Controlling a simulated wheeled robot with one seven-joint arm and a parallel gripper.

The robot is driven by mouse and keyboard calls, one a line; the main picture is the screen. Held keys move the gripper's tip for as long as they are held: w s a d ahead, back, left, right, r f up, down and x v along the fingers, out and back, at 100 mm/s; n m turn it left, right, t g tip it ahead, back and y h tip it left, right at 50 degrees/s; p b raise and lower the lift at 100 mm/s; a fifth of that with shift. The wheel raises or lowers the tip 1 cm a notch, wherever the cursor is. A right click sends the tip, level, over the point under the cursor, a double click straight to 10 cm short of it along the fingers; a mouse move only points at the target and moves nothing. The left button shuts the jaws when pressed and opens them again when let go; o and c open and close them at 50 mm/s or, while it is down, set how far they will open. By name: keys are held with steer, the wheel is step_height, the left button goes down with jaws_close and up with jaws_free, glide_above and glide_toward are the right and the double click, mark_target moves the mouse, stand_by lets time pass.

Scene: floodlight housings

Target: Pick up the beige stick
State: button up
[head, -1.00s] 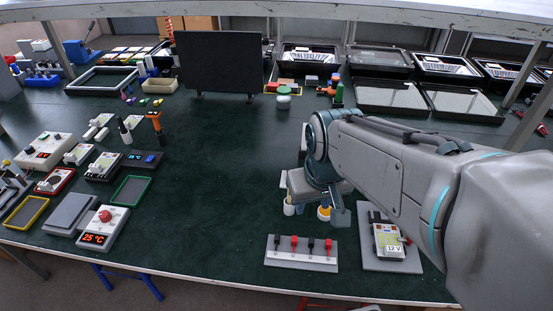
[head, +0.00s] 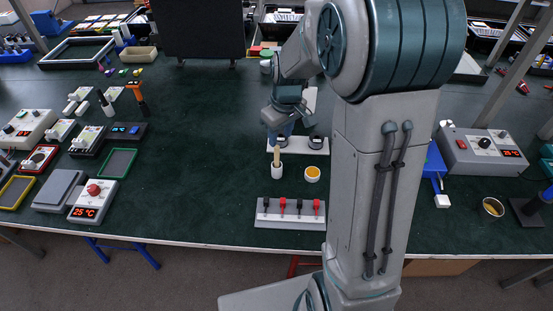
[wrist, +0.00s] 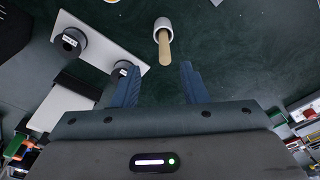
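The beige stick (head: 277,155) stands in a small white cup (head: 277,171) on the green bench top. In the wrist view the stick (wrist: 164,48) rises from the white cup (wrist: 162,24) toward my gripper. My gripper (wrist: 158,82) is open, with its two blue fingers spread and nothing between them. The stick's free end lies just ahead of the fingertips, roughly midway between them. In the head view the fingers are close above the stick, partly hidden by the wrist.
A grey block with red and black plugs (head: 290,211) lies in front. A white plate with black round parts (wrist: 83,47) is close to the left finger.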

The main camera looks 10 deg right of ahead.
mark_target(276, 154)
steer(key=f, duration=0.3)
steer(key=shift+w+a+f, duration=0.1)
steer(key=shift+w+f, duration=0.05)
steer(key=shift+w, duration=0.05)
steer(key=f, duration=0.4)
steer(key=shift+a+p, duration=0.3)
steer(key=shift+a, duration=0.1)
steer(key=shift+w+f, duration=0.15)
steer(key=shift+f, duration=0.5)
steer(key=shift+c, duration=0.2)
jaws_close()
